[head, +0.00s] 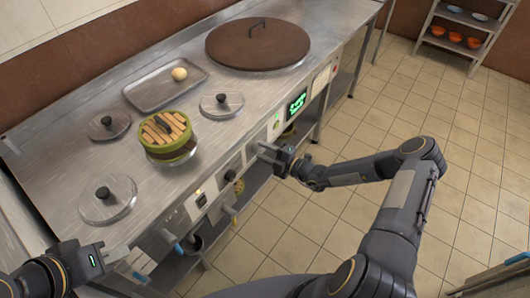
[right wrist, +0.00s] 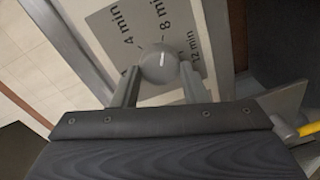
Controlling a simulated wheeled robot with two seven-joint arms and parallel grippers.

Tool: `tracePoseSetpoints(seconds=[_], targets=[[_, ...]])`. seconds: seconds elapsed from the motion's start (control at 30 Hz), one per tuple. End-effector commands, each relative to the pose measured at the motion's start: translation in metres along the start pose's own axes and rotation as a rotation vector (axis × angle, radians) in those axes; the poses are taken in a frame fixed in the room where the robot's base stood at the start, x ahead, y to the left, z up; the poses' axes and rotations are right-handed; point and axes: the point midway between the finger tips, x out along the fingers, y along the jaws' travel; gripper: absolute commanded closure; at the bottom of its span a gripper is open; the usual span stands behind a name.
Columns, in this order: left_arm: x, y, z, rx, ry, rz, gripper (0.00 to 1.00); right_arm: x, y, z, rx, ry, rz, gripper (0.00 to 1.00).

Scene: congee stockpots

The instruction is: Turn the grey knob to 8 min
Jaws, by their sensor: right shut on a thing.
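The grey knob (right wrist: 158,64) sits on a grey dial plate (right wrist: 118,22) printed with 4 min, 8 min and 12 min. My right gripper (right wrist: 156,84) has one finger on each side of the knob and is shut on it. A short pale mark shows on the knob's face; I cannot tell exactly which label it points to. In the head view my right gripper (head: 268,152) is at the counter's front panel, and the knob cannot be made out there. My left gripper (head: 118,254) is at the lower left by the counter's front edge; its jaw opening is unclear.
The steel counter (head: 225,135) holds a bamboo steamer (head: 166,133), several lidded pots, a tray (head: 150,97) with a pale bun (head: 179,74) and a large brown lid (head: 257,46). A green display (head: 297,102) is right of my right gripper. The tiled floor at right is open.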

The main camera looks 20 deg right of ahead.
Motion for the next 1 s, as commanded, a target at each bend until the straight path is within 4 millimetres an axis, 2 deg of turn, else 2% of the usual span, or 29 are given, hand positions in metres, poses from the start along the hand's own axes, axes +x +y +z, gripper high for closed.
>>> tracePoseSetpoints(seconds=[0.6, 0.63, 0.77, 1.0], targets=[[0.0004, -0.0002, 0.0002, 0.0, 0.0, 0.0, 0.79, -0.0007, -0.0005, 0.0014, 0.041, 0.0, -0.002, 0.83], [0.0004, -0.0002, 0.0002, 0.0, 0.0, 0.0, 0.79, -0.0007, -0.0006, 0.0014, 0.041, 0.0, -0.002, 0.58], [0.0004, -0.0002, 0.0002, 0.0, 0.0, 0.0, 0.79, -0.0006, -0.0005, 0.0012, 0.041, 0.0, -0.001, 0.41], [0.0004, -0.0002, 0.0002, 0.0, 0.0, 0.0, 0.79, -0.0003, -0.0001, 0.0005, 0.041, 0.002, 0.0, 0.39]])
